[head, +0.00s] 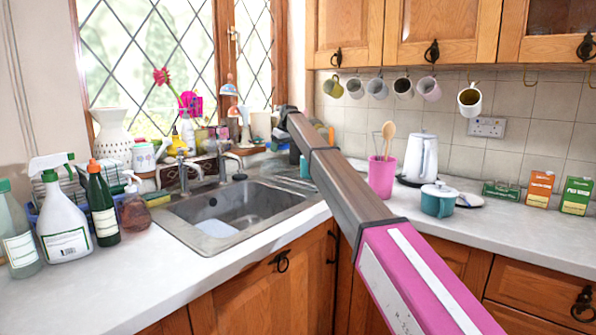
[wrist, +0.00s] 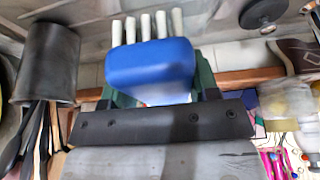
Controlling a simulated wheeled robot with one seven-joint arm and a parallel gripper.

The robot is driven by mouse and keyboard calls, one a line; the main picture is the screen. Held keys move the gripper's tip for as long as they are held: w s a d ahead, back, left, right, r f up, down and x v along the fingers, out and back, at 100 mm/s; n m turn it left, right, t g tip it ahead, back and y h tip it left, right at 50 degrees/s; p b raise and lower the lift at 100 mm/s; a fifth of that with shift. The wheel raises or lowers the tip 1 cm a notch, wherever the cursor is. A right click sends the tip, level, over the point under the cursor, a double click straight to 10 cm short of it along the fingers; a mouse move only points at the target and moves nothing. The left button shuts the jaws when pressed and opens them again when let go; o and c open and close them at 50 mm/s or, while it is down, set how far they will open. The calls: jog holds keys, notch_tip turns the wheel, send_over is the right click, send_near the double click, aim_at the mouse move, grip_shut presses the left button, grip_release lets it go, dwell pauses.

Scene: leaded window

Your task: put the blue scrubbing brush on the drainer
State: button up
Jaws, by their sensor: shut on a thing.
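The blue scrubbing brush (wrist: 150,64) is in the wrist view, a blue block with several white bristle tufts at its far side. My gripper (wrist: 154,88) is shut on it, with a green finger at each side. In the head view, the gripper end is beyond my arm near the back corner, right of the sink, and the brush is mostly hidden there. A steel drainer (head: 291,181) lies right of the sink bowl, partly covered by my arm. I cannot tell the height of the brush above it.
The sink (head: 228,207) has a tap behind it. Bottles (head: 62,215) crowd the left counter. A pink utensil pot (head: 382,176), teal pot (head: 437,199) and white kettle (head: 421,157) stand right of my arm. The wrist view shows a dark grey cylinder (wrist: 48,62) at left.

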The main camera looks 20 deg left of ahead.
jog(key=w+d+f, duration=0.1)
jog(key=w+f, duration=0.1)
jog(key=w, duration=0.1)
jog(key=w+d+f, duration=0.1)
jog(key=w+f, duration=0.1)
jog(key=w, duration=0.2)
jog(key=w+f, duration=0.2)
jog(key=w, duration=0.1)
jog(key=shift+w+d+f, duration=0.3)
jog(key=shift+w+d, duration=0.1)
jog(key=shift+f, duration=2.05)
jog(key=shift+f, duration=0.1)
jog(key=o, duration=1)
jog(key=v, duration=1.2)
jog(key=shift+d, duration=0.15)
jog(key=shift+s, duration=0.1)
